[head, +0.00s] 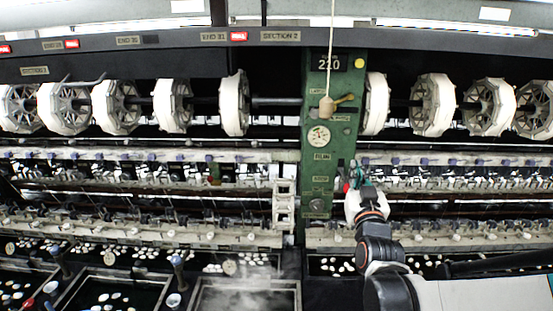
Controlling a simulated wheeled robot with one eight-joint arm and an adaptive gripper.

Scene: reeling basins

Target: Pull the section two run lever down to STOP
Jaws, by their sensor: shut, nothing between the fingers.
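The green control post (345,70) stands at the centre under the "SECTION 2" sign (281,37). My gripper (358,176) is shut and empty, low at the post's right edge, below and right of the tan lever. A small red spot beside the fingers is too small to identify. The lettering around the lever is too small to read surely.
A round gauge (319,136) and a dark knob (317,205) are on the post below the lever. White reels (235,103) line both sides, one (376,103) close right of the post. Basins with white cocoons (110,298) lie below. Steam rises at the lower centre.

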